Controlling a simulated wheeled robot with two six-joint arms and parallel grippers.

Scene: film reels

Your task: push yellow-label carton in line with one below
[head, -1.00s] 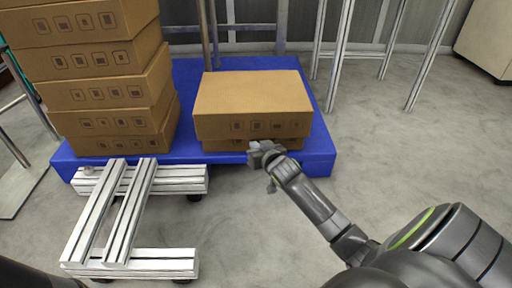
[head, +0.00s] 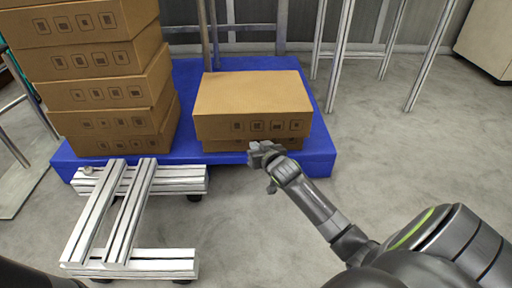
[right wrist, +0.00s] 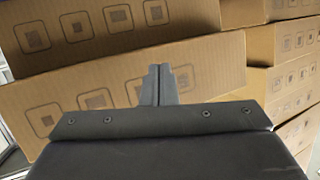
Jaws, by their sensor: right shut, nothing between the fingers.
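Two cartons are stacked at the right of the blue platform. The upper brown carton (head: 250,95) juts out toward me over the lower carton (head: 265,143), of which only a strip shows. No yellow label shows on either; their fronts carry dark printed squares. My right gripper (head: 258,150) is shut and empty, in front of the pair near the upper carton's lower front edge. In the right wrist view its closed fingers (right wrist: 160,82) point at a carton front (right wrist: 75,105); I cannot tell whether they touch. My left gripper is out of view.
A taller stack of several cartons (head: 105,90) stands on the left of the blue platform (head: 185,150). A white metal frame (head: 130,210) is on the floor in front. Metal legs (head: 425,55) stand behind at the right.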

